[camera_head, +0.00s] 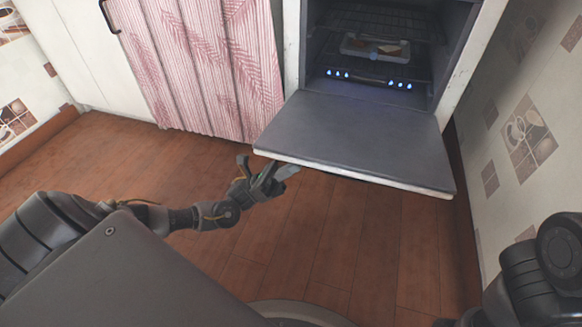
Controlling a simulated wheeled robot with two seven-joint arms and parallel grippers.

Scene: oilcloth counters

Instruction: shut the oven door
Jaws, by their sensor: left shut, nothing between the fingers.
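The oven (447,75) stands at the top right, a white-framed unit with a dark cavity. Its door (358,142) is folded down open, lying about flat, with the grey inner face up and a pale front edge. Inside, a tray (375,47) with something on it rests on a wire rack, above a row of small blue flames. My left gripper (283,174) is shut and empty, by the left front corner of the door, close to its edge; I cannot tell if it touches. My right arm shows at the lower right, but its gripper is not visible.
A pink patterned curtain (205,60) and a white cabinet (85,55) stand left of the oven. A tiled wall (515,130) runs close along the door's right side. The wooden floor (320,235) before the door is clear.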

